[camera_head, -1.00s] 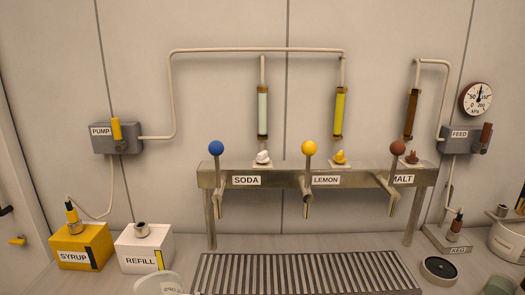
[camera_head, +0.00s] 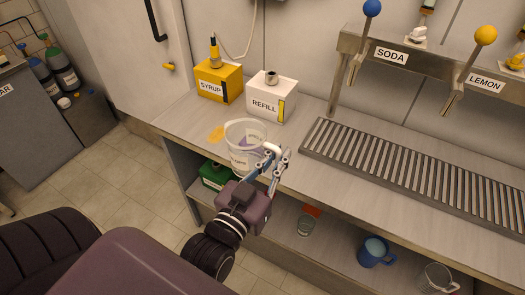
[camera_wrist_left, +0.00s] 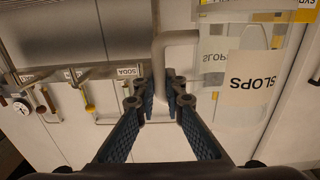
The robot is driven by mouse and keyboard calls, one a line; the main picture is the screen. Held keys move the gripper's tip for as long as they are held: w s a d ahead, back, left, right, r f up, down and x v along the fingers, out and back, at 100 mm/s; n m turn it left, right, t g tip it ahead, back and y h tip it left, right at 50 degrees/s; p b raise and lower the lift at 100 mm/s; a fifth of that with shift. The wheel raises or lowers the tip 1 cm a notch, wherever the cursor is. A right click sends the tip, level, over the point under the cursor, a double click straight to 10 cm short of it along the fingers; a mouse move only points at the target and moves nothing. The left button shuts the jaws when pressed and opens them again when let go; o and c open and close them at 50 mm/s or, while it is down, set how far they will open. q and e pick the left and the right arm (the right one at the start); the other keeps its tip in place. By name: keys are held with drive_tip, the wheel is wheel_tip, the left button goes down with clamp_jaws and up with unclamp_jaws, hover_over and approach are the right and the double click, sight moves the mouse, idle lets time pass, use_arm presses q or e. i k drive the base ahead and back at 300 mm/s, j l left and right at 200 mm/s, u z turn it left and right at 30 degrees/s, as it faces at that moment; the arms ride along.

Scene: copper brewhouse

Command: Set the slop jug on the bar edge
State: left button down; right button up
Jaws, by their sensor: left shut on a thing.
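The slop jug (camera_head: 243,136) is a clear, pale tub standing upright at the left end of the bar (camera_head: 187,118), close to its front edge. I cannot tell whether its base touches the bar top. My left gripper (camera_head: 271,158) is at the jug's front right side, shut on its handle. In the left wrist view, the pale handle (camera_wrist_left: 157,70) runs between the fingers (camera_wrist_left: 160,98), and the jug with its SLOPS label (camera_wrist_left: 249,82) is at the right. My right gripper is not in view.
SYRUP (camera_head: 218,81) and REFILL (camera_head: 270,98) boxes stand behind the jug. A slatted drip tray (camera_head: 400,175) lies to the right, below the taps. A blue mug (camera_head: 374,252) and a glass (camera_head: 305,226) are on the lower shelf. An orange patch (camera_head: 216,134) marks the bar.

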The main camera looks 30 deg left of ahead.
sight(445, 235)
drive_tip(key=l+z, duration=0.15)
drive_tip(key=l, duration=0.65)
drive_tip(key=l+z, duration=0.15)
drive_tip(key=l, duration=0.65)
drive_tip(key=i+l+z, duration=0.15)
drive_tip(key=l, duration=0.65)
